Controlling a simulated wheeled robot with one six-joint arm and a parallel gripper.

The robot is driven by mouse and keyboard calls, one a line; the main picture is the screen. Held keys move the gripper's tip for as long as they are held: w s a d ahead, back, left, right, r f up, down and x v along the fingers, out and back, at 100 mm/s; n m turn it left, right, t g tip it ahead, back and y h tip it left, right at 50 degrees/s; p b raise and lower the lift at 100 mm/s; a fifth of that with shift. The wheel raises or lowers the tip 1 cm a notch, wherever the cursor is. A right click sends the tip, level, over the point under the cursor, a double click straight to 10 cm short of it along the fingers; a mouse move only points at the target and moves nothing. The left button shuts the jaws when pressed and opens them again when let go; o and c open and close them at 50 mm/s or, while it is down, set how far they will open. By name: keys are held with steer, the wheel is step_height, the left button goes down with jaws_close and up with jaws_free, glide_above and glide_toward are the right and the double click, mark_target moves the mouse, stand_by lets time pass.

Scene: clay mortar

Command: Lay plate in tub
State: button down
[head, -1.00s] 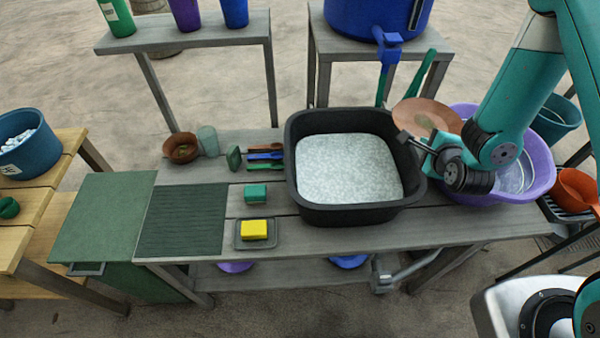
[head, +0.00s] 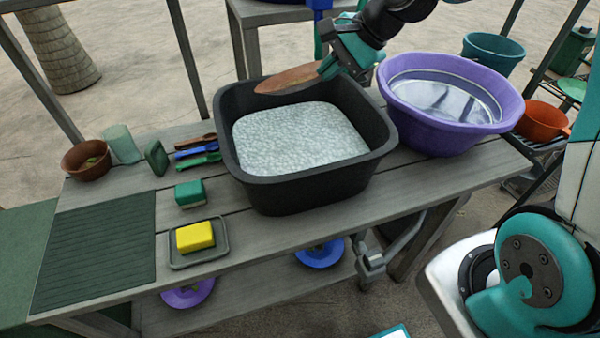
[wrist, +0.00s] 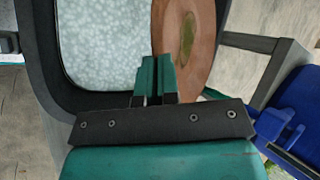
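The plate (head: 287,79) is reddish-brown clay; the wrist view shows a greenish patch on its face (wrist: 205,45). My gripper (head: 328,68) is shut on the plate's edge and holds it above the back rim of the black tub. In the wrist view my gripper's teal fingers (wrist: 158,75) meet the near edge of the plate. The black tub (head: 300,190) stands on the grey bench, filled with whitish foamy suds (head: 300,138). A purple tub (head: 435,128) with clear water stands to its right.
A yellow sponge (head: 195,236) on a tray, a green block (head: 190,193), several brushes (head: 198,147) and a brown bowl (head: 88,160) sit left of the black tub. An orange pot (head: 543,121) sits on a rack at right. The ribbed drainboard (head: 97,250) is bare.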

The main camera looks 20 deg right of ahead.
steer(key=f, duration=0.6)
steer(key=f+b, duration=0.1)
steer(key=f, duration=0.6)
steer(key=f+b, duration=0.1)
steer(key=f, duration=0.5)
steer(key=shift+s+f, duration=0.35)
steer(key=c, duration=1.4)
jaws_free()
steer(key=shift+o, duration=0.2)
steer(key=shift+d+r, duration=0.1)
